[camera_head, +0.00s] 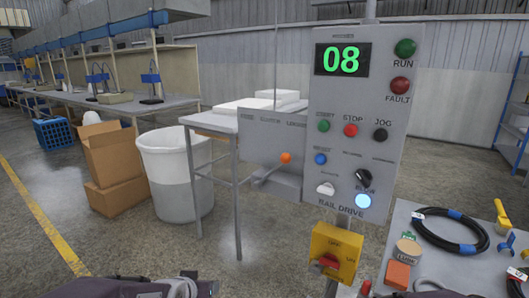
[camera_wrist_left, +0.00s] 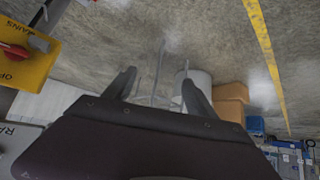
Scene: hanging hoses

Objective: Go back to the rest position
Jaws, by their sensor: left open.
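My left gripper (camera_wrist_left: 160,92) shows in the left wrist view with its two dark fingers spread apart and nothing between them. It is apart from the yellow switch box (camera_wrist_left: 27,55) with a red knob, which shows at the upper left there. In the head view, only a dark part of my left arm shows along the bottom edge; its fingers cannot be made out. My right gripper is not seen.
The yellow switch box (camera_head: 335,252) hangs below the panel. An orange-knobbed lever (camera_head: 286,158) sticks out at its left. A white bin (camera_head: 175,175), cardboard boxes (camera_head: 112,168) and a grey table (camera_head: 212,122) stand left. A bench with a coiled black hose (camera_head: 450,232) is at right.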

